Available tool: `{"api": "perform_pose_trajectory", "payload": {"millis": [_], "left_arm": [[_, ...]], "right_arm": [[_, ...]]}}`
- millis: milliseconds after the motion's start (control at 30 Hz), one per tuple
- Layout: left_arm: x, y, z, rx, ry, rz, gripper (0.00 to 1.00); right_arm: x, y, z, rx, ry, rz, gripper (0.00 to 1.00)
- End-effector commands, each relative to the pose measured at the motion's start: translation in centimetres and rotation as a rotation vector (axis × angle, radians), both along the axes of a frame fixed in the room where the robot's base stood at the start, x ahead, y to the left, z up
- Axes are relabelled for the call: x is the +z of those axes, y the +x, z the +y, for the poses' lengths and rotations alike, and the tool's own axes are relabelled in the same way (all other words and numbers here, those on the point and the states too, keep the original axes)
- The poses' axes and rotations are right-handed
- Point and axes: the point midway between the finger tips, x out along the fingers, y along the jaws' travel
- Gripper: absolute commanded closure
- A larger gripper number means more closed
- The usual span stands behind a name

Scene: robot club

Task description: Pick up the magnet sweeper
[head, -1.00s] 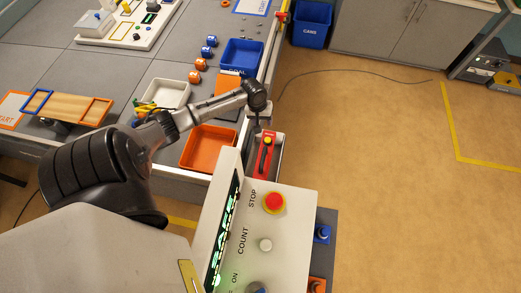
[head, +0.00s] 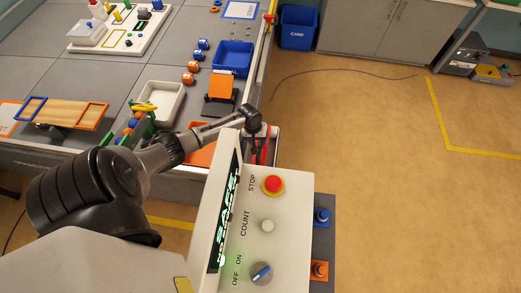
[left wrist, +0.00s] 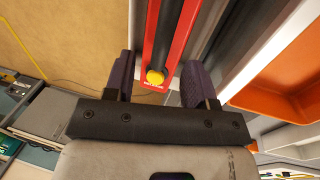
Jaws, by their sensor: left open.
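The magnet sweeper is a red body with a black handle strip and a yellow knob. In the head view its red part (head: 263,152) lies in a narrow holder at the table's right edge, mostly hidden by my left wrist. In the left wrist view the sweeper (left wrist: 149,50) runs up between the two fingers of my left gripper (left wrist: 158,68), with the yellow knob near the palm. The fingers are open, one on each side, with a gap visible at the left. My left gripper's fingers are hidden in the head view. My right gripper is not in view.
A control box (head: 290,207) with a red stop button stands close in front of the sweeper. An orange tray (head: 199,157) and a white tray (head: 166,92) sit on the table to its left. A blue bin (head: 298,28) stands on the open floor beyond.

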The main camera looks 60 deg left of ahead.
Motion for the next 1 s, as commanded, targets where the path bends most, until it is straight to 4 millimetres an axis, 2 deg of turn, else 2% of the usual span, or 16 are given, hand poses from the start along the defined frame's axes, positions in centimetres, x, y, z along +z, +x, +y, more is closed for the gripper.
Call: {"api": "perform_pose_trajectory", "payload": {"millis": [167, 500, 867, 1000], "left_arm": [[-1.0, 0.2, 0.0, 0.000, -0.001, -0.001, 0.49], [-4.9, 0.9, -0.2, 0.001, -0.002, 0.000, 0.49], [-5.3, 0.9, -0.2, -0.001, 0.000, -0.001, 0.49], [-5.3, 0.9, -0.2, -0.001, 0.000, 0.000, 0.63]], "right_arm": [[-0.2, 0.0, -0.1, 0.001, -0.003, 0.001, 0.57], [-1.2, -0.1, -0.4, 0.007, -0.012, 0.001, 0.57], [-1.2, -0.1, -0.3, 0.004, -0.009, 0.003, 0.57], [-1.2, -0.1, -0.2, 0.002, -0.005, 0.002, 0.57]]}}
